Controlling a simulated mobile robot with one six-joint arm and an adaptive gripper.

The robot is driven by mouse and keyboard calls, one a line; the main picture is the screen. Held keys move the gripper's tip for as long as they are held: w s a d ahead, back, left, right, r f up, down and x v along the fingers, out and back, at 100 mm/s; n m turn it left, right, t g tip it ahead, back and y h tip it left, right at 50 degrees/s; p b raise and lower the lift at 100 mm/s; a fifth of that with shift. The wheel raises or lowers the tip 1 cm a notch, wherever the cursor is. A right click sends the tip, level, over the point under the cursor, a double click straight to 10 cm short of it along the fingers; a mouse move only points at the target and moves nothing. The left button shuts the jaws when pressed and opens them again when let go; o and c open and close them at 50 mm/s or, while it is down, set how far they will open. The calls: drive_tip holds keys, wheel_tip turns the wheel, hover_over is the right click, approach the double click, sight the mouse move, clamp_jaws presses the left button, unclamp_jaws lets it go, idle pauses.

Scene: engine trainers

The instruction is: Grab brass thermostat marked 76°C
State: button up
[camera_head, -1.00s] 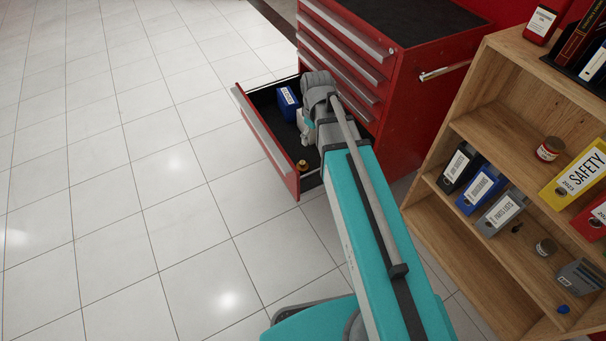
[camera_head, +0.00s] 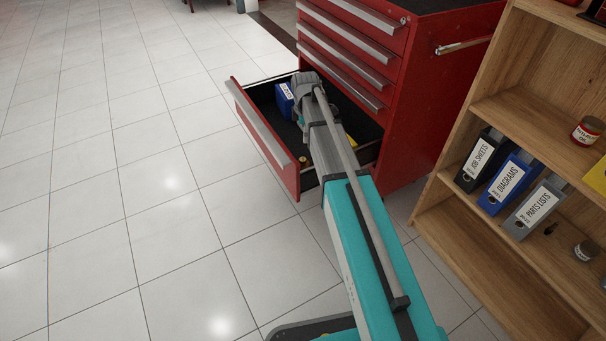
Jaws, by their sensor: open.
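A small brass-coloured part (camera_head: 304,160) lies on the dark floor of the open red drawer (camera_head: 262,140), near its front corner. It may be the thermostat, but it is too small to read any marking. My gripper (camera_head: 303,133) is at the end of the arm, inside the drawer's outline and just above the brass part in the picture. It is open, mostly hidden by my own wrist and arm, with nothing seen in it.
A blue box with a white label (camera_head: 285,98) stands at the drawer's far end. A yellow thing (camera_head: 351,140) shows right of my arm in the drawer. The red cabinet (camera_head: 420,110) and wooden shelf (camera_head: 455,220) stand right. The tiled floor at left is clear.

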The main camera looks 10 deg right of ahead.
sight(303, 159)
drive_tip(key=w+f+n+b, duration=0.3)
drive_tip(key=w+f+b, duration=0.2)
drive_tip(key=f, duration=0.1)
drive_tip(key=shift+f+n, duration=0.3)
drive_tip(key=shift+f, duration=0.1)
drive_tip(key=shift+w, duration=0.1)
wheel_tip(303, 159, down, 9)
drive_tip(key=b, duration=0.9)
drive_tip(key=shift+r, duration=0.2)
drive_tip(key=shift+f, duration=0.1)
drive_tip(key=shift+d+f+b, duration=0.1)
drive_tip(key=shift+f+b, duration=2.4)
drive_tip(key=shift+b, duration=0.05)
drive_tip(key=c, duration=1)
